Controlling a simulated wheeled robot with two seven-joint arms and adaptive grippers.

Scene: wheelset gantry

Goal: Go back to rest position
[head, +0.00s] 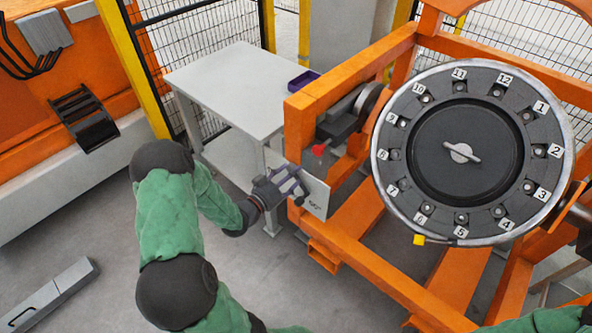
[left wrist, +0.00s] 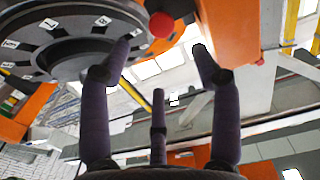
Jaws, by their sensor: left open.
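My left gripper (head: 290,183) is at the end of my green-sleeved left arm, beside a pale plate (head: 315,197) on the orange gantry frame (head: 375,262). I cannot tell whether it touches the plate. In the left wrist view the dark fingers of my left gripper (left wrist: 160,68) are spread apart with nothing between them. The numbered wheel disc (head: 463,153) sits in the gantry to the right, with a bar-shaped handle at its centre. Part of its rim also shows at upper left in the left wrist view (left wrist: 75,47). My right gripper is out of view.
A red knob (head: 318,150) on the gantry is close to the left gripper; a red ball (left wrist: 161,25) shows above the fingers in the wrist view. A grey table (head: 235,90) with a purple tray (head: 303,80) stands behind. Open floor (head: 95,215) lies at left, with a grey block (head: 50,297).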

